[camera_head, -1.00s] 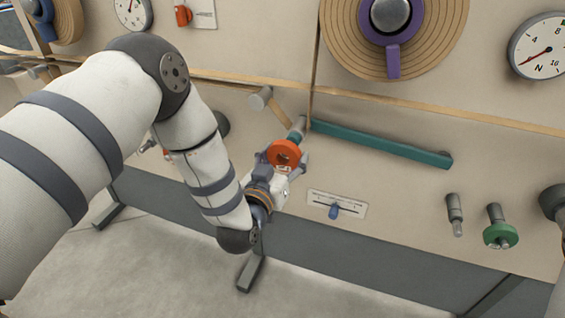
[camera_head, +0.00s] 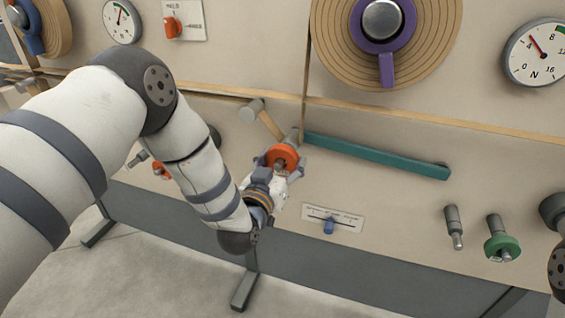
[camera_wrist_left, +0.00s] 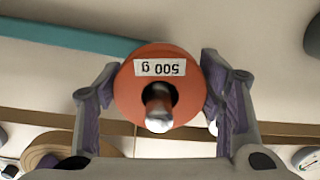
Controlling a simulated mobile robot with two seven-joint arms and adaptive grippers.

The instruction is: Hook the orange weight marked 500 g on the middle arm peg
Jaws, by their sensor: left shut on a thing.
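The orange weight (camera_head: 282,156) is a thick ring; its label reads 500 g, upside down, in the left wrist view (camera_wrist_left: 160,68). My left gripper (camera_head: 280,166) is shut on it, with one finger on each side of the ring (camera_wrist_left: 161,98). A silver-tipped peg (camera_wrist_left: 158,108) shows through the ring's hole, and its end also shows in the head view (camera_head: 280,163). The teal arm (camera_head: 375,155) runs right from just behind the weight. The gripper partly hides where the peg meets the arm. My right gripper is not seen.
Below and right are a bare grey peg (camera_head: 453,226) and a peg with a green weight (camera_head: 502,246). A spiral wheel with a purple lever (camera_head: 386,68) and a dial (camera_head: 538,50) are above.

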